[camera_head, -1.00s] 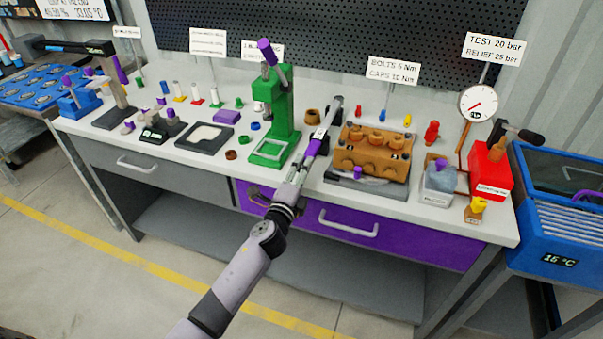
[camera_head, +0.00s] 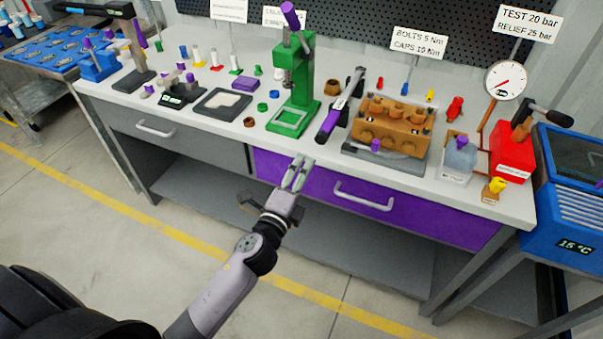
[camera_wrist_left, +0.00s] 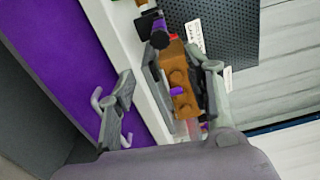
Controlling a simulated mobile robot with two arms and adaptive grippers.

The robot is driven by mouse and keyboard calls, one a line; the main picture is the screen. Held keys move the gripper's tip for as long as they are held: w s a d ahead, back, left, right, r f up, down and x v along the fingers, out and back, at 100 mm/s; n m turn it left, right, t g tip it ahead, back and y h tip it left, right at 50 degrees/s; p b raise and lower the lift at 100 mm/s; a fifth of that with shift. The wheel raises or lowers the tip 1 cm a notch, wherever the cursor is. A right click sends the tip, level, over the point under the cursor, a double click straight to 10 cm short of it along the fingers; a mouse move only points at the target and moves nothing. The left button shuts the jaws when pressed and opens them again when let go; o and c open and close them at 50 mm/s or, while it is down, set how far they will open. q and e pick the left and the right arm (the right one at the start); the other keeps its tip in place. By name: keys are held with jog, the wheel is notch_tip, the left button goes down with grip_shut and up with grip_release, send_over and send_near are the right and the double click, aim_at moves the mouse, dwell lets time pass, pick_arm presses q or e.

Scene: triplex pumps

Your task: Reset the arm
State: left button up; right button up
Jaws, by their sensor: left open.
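My left gripper (camera_head: 300,167) is open and empty, in front of the bench's front edge in the head view. Behind it in that picture are the purple drawer and the bench edge. Its two fingers show apart in the left wrist view (camera_wrist_left: 168,80), with the orange-brown pump block (camera_wrist_left: 178,80) seen between them at a distance. A long wrench with a purple handle (camera_head: 330,118) lies on the bench between the green press and the pump block, apart from the gripper. My right gripper is in neither view.
The white bench (camera_head: 225,135) carries a green press (camera_head: 302,85), the pump block (camera_head: 385,128), a red box (camera_head: 512,150) and several small parts. The purple drawer's handle (camera_head: 362,197) sticks out to the right of my gripper. The floor in front is open.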

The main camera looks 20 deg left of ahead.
pick_arm(q)
jog(key=shift+f, duration=0.1)
dwell(0.3)
jog(key=s+a+f+n+g, duration=0.1)
jog(key=s+f+n+g, duration=0.25)
jog(key=f, duration=0.75)
jog(key=s+f+n+g, duration=0.2)
jog(key=s+f, duration=0.3)
jog(key=f, duration=0.6)
jog(key=s+a+f+n+g, duration=0.1)
jog(key=s+f+n+g, duration=0.2)
jog(key=f, duration=0.9)
jog(key=s+f+n+g, duration=0.2)
jog(key=s+f, duration=0.4)
jog(key=s, duration=0.6)
jog(key=s+a+f+n+g, duration=0.1)
jog(key=s+f+n+g, duration=0.2)
jog(key=s+f, duration=0.3)
jog(key=s+f+n+g, duration=0.3)
jog(key=s+f, duration=0.4)
jog(key=s, duration=1)
jog(key=shift+s+a+g, duration=0.2)
jog(key=shift+s+g, duration=0.1)
jog(key=shift+g, duration=0.05)
